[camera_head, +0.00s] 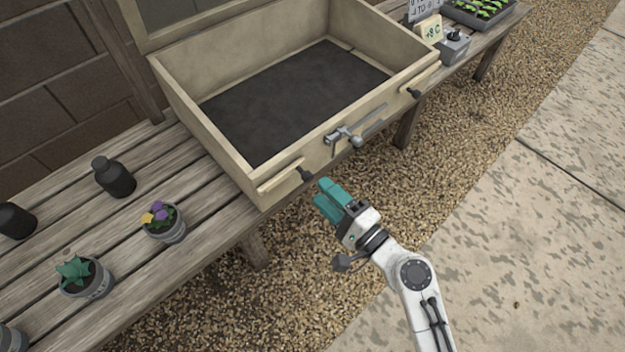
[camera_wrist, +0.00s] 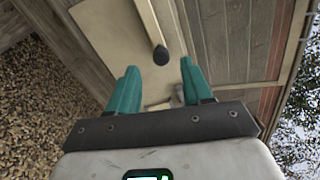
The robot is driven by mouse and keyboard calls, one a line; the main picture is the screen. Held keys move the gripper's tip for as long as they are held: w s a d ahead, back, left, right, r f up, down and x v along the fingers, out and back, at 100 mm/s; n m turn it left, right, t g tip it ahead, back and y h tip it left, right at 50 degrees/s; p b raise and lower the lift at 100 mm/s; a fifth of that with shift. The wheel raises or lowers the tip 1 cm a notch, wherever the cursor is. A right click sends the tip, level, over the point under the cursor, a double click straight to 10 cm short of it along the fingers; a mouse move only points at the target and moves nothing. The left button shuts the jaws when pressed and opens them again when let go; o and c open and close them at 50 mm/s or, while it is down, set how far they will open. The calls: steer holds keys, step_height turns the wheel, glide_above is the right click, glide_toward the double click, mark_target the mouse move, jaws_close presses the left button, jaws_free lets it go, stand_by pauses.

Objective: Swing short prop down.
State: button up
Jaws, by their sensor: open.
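A pale wooden cold frame (camera_head: 226,156) stands on the bench with its lid raised. Two wooden bars with dark knobs lie along its front: a left bar (camera_head: 279,179) with its knob (camera_head: 305,175), and a right bar (camera_head: 426,78) with its knob (camera_head: 415,93). I cannot tell which is the short prop. My gripper (camera_head: 321,192) has teal fingers, open and empty, just in front of the left knob and apart from it. In the wrist view a dark knob (camera_wrist: 160,55) shows beyond and between the open fingertips (camera_wrist: 160,76).
A metal latch (camera_head: 343,136) sticks out from the middle of the frame's front. A black bottle (camera_head: 114,177) and potted plants (camera_head: 164,223) stand on the bench at left. A seedling tray (camera_head: 478,12) and a small grey box (camera_head: 454,47) stand at right. Open gravel lies in front.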

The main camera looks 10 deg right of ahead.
steer(key=shift+v, duration=2.1)
